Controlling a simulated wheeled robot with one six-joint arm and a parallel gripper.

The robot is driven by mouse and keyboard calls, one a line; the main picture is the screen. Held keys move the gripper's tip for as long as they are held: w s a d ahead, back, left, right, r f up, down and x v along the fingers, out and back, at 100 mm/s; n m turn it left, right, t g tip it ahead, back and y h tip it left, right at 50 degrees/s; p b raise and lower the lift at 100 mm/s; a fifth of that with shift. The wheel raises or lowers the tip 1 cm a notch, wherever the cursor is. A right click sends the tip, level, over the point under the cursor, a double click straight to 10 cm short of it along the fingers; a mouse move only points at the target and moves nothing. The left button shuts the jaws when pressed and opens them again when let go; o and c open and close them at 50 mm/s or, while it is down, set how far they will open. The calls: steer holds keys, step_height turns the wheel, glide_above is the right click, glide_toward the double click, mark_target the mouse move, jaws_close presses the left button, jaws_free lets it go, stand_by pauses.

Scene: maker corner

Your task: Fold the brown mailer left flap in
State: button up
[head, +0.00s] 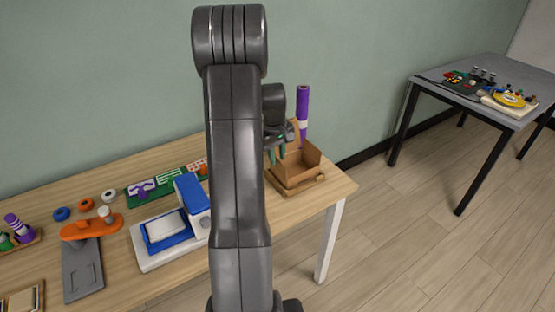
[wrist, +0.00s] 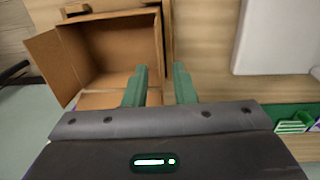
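The brown mailer (head: 296,172) is an open cardboard box near the right end of the workbench. In the wrist view the mailer (wrist: 118,50) is open with its inside visible. One flap (wrist: 48,62) leans outward at that view's left, and another (wrist: 95,100) lies at the near edge by my fingers. The flap on the head view's left side is not clearly visible. My gripper (wrist: 160,72) has two green fingers apart with nothing between them, beside the box's corner. In the head view my gripper (head: 279,155) is over the box's left back part, partly hidden by my arm.
A purple roll (head: 303,105) stands behind the mailer. A blue and white machine (head: 165,230) is on the bench to the left, with a green board (head: 140,190) behind it. An orange tool (head: 92,227) lies farther left. A grey table (head: 500,75) stands apart at right.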

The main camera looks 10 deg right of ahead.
mark_target(278, 164)
steer(key=shift+f, duration=1.1)
jaws_close()
